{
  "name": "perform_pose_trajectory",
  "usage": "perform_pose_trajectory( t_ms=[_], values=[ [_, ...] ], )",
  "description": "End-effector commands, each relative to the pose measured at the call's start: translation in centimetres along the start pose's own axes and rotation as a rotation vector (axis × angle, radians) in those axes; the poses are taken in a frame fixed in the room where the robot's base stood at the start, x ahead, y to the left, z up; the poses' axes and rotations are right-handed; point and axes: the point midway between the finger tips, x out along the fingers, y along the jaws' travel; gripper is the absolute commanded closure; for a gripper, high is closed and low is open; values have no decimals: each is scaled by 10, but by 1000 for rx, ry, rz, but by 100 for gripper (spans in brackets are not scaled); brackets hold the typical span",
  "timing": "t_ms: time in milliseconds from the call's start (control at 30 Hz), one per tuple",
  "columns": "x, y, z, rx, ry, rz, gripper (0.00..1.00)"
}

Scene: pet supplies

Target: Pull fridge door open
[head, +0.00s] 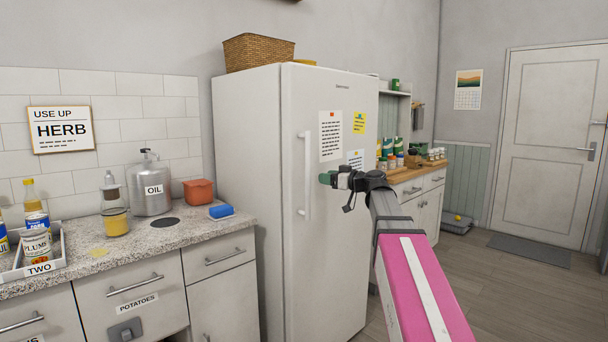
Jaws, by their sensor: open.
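A tall white fridge (246,165) stands in the middle of the head view. Its door (335,255) faces right and looks shut. A long vertical white handle (306,178) runs along the door's left edge. My gripper (325,178) is open and empty, in front of the door just right of the handle in the picture. I cannot tell whether its fingers touch the handle or the door. My arm comes in from the lower right and covers part of the door.
A counter (185,236) with an oil can (151,190), jars and a blue sponge (222,211) stands left of the fridge. A wicker basket (259,52) sits on the fridge. Another counter (412,183) is to the right. Open floor (500,285) lies at the right, before a white room door (551,145).

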Motion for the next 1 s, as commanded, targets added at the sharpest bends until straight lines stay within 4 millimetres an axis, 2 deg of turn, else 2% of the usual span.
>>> perform_pose_trajectory(
  t_ms=[167,500,700,1000],
  values=[
    [10,1,-6,-7,13,-1,52],
    [69,2,-5,-5,10,-2,52],
    [95,2,-5,-5,10,-1,52],
    [108,0,-5,-6,9,0,52]
  ],
)
